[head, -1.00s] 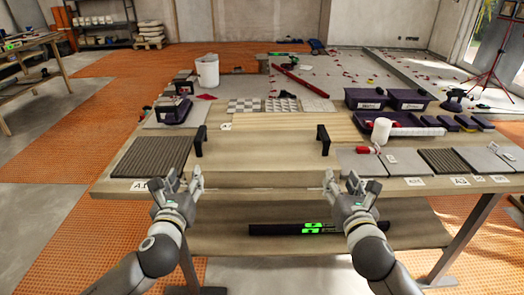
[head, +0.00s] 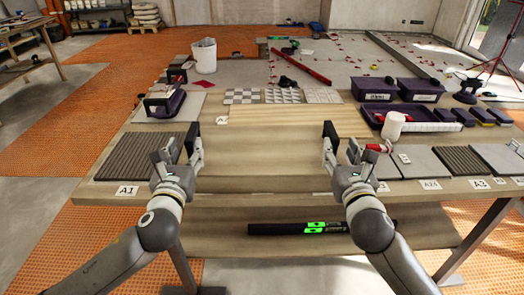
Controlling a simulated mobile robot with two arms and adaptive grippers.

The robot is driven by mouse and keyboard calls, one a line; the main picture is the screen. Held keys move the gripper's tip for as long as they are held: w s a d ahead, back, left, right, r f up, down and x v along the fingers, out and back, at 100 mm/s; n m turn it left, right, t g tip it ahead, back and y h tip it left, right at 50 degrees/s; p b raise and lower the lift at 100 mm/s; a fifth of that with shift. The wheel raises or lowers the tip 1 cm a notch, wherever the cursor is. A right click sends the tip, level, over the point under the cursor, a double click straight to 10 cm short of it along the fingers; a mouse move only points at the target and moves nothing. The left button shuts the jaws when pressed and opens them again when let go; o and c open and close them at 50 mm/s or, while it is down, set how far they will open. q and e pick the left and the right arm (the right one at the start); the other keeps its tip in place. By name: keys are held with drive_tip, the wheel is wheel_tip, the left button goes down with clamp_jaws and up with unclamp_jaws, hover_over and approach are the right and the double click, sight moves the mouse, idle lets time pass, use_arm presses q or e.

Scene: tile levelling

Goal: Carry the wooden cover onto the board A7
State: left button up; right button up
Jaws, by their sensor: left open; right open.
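The wooden cover (head: 262,158) lies flat near the front middle of the workbench, with an upright black handle at each end. My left gripper (head: 178,153) is open at the left black handle (head: 191,133). My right gripper (head: 342,152) is open at the right black handle (head: 329,130). The fingers partly hide both handles, and I cannot tell whether they touch them. A lighter wooden board (head: 300,120) lies behind the cover. A small label (head: 222,121) stands at its left edge, too small to read, so I cannot confirm which board is A7.
A ribbed dark tile (head: 140,157) lies left, by label A1 (head: 127,190). Patterned tiles (head: 283,96) lie behind the light board. Purple bins (head: 420,91) and a white bottle (head: 393,127) stand right. A black-and-green level (head: 297,228) lies on the lower shelf.

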sight(192, 129)
use_arm(q)
drive_tip(key=w, duration=0.9)
drive_tip(key=shift+w+a, duration=0.1)
drive_tip(key=shift+w, duration=0.05)
use_arm(e)
drive_tip(key=w, duration=0.9)
drive_tip(key=shift+w+a, duration=0.1)
drive_tip(key=shift+w, duration=0.05)
use_arm(q)
drive_tip(key=shift+c, duration=0.2)
use_arm(e)
drive_tip(key=shift+c, duration=0.2)
use_arm(q)
clamp_jaws()
use_arm(e)
clamp_jaws()
use_arm(q)
drive_tip(key=shift+r, duration=0.1)
use_arm(e)
drive_tip(key=shift+r, duration=0.1)
